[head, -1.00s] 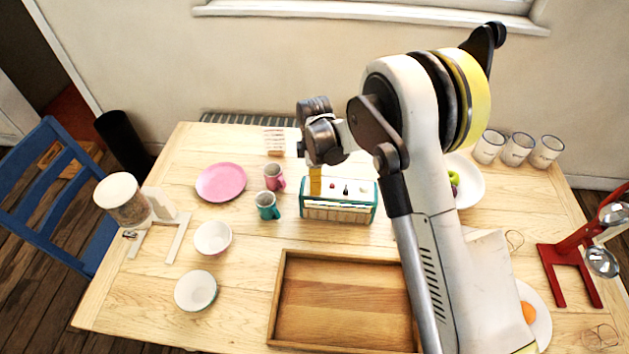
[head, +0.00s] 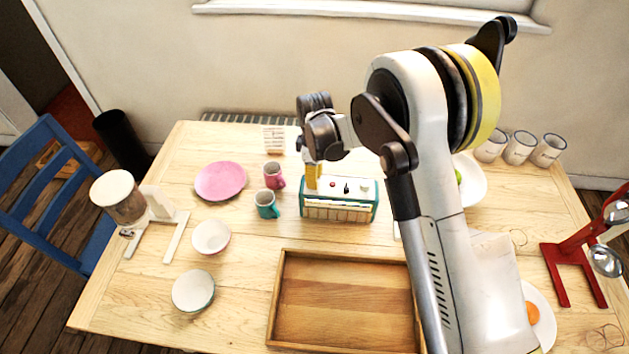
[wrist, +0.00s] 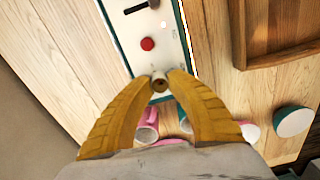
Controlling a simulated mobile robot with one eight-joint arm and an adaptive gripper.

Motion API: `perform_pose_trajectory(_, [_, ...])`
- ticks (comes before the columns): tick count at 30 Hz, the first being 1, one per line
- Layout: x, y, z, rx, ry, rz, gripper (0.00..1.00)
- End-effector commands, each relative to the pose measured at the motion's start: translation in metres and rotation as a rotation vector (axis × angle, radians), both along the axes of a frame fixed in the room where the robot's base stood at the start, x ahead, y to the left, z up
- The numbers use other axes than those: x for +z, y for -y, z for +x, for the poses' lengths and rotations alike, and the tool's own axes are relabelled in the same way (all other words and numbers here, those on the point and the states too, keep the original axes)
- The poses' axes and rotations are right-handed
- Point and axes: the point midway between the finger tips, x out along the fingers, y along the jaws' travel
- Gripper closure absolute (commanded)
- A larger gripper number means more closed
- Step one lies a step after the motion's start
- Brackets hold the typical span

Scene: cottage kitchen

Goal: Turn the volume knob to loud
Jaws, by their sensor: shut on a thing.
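The radio (head: 340,212) is a teal box with a white top panel and stands on the table behind the wooden tray. Its top carries a red button (head: 333,184), a black slider (head: 346,188) and other small controls. My gripper (head: 312,187) points down at the left end of that panel. In the wrist view, the yellow fingertips (wrist: 160,78) close around a small brownish round knob (wrist: 159,85) at the panel's end. The red button (wrist: 147,44) and slider (wrist: 136,7) show beyond it. The knob is hidden by the fingers in the head view, and its pointer setting cannot be read.
Pink (head: 274,176) and teal (head: 266,204) mugs stand close left of the radio. A pink plate (head: 221,181) and bowls lie farther left. A wooden tray (head: 345,343) is in front. A small white rack-like object (head: 273,139) stands behind the mugs.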

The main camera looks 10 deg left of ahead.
Motion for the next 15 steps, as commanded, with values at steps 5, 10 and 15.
perform_pose_trajectory(5, [-0.0019,0.0,0.0,-0.166,0.0,0.0,1.0])
perform_pose_trajectory(10, [-0.0015,-0.0001,0.0001,-0.328,0.0,0.0,1.0])
perform_pose_trajectory(15, [-0.0015,-0.0001,0.0001,-0.489,0.0,0.0,1.0])
